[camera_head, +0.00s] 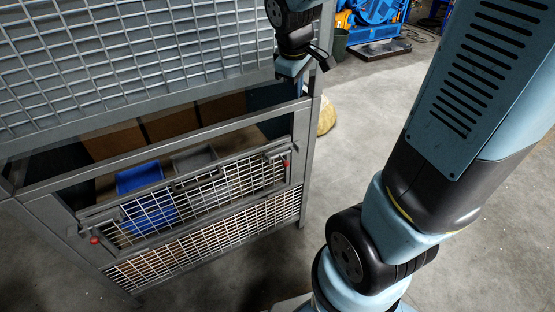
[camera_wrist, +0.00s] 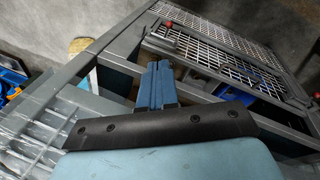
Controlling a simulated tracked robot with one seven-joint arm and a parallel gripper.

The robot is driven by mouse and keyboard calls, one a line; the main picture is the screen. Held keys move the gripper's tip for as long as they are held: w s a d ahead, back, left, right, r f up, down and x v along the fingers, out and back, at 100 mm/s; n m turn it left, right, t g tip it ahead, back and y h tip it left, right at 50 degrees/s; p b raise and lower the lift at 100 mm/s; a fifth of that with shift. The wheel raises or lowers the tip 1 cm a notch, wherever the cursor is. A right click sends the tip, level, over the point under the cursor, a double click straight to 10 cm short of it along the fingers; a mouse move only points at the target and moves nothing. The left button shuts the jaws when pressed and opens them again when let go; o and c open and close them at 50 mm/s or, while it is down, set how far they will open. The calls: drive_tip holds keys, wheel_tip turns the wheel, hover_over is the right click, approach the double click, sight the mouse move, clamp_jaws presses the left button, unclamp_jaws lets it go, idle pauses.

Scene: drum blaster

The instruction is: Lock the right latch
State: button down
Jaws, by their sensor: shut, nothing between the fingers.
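The right latch (camera_head: 286,163) has a small red knob at the right end of the hinged mesh door (camera_head: 235,178) on the grey metal cage. The red knob also shows in the wrist view (camera_wrist: 168,24), beyond my fingertips. Its exact lock position is too small to tell. My gripper (camera_wrist: 158,68) is shut and empty, its blue fingers side by side. In the head view my gripper (camera_head: 292,68) is at the cage's upper right corner, above the latch and apart from it.
A second red knob (camera_head: 94,240) is at the door's left end. A blue bin (camera_head: 140,178) and a grey bin (camera_head: 194,159) sit inside the cage. The corner post (camera_head: 308,130) stands close to the latch.

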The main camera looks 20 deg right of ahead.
drive_tip(key=w+a+f+n, duration=0.1)
drive_tip(key=w+f+n, duration=0.2)
drive_tip(key=f, duration=0.4)
drive_tip(key=w+a+f+n+g+h, duration=0.1)
drive_tip(key=w+a+f+n, duration=0.1)
drive_tip(key=f, duration=0.6)
drive_tip(key=w+a+f+n+g, duration=0.1)
drive_tip(key=w+a+f+n, duration=0.1)
drive_tip(key=f+n, duration=0.3)
wheel_tip(320, 180, down, 3)
drive_tip(key=shift+w+h, duration=0.4)
drive_tip(key=shift+w, duration=0.45)
drive_tip(key=x, duration=1)
drive_tip(key=shift+d, duration=0.1)
